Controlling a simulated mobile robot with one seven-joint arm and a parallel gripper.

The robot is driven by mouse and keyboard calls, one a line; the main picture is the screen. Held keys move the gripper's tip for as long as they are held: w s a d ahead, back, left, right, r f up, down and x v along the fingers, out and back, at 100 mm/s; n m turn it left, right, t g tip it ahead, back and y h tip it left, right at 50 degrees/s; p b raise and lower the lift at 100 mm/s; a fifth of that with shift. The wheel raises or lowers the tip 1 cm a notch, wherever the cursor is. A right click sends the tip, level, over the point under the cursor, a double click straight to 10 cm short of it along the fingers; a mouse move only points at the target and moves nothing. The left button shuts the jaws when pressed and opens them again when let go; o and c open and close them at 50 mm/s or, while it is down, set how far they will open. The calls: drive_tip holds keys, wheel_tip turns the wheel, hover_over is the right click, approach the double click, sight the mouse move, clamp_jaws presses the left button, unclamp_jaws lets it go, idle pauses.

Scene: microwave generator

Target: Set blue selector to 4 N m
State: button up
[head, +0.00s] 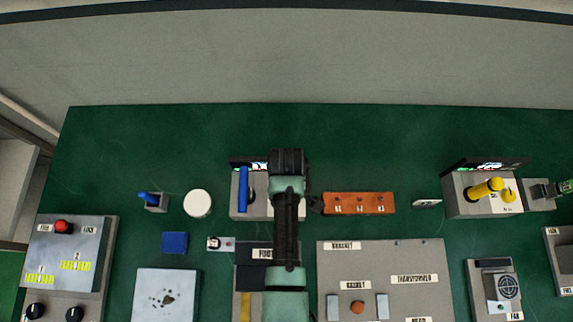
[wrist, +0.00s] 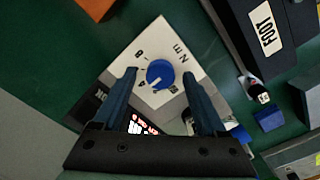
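The blue selector (wrist: 160,73) is a round knob on a pale plate (wrist: 150,40) marked with numbers and "N m" in the wrist view. A white mark on the knob points to the lower left, near the 4; its exact setting is hard to read. My gripper (wrist: 159,72) is open, with one dark finger on each side of the knob and a visible gap on both sides. In the head view the grey unit (head: 237,208) with an upright blue handle (head: 243,186) stands partly behind my arm, which hides the knob and my fingers.
A lit display (wrist: 140,126) lies behind my gripper's crossbar. An orange block (head: 358,203) stands to the right and a white round item (head: 198,203) to the left. A blue block (head: 174,242) and labelled panels (head: 380,258) lie nearer. The green table behind is clear.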

wheel_tip(320, 180, up, 13)
drive_tip(key=b, duration=0.1)
drive_tip(key=shift+b, duration=0.4)
idle(0.7)
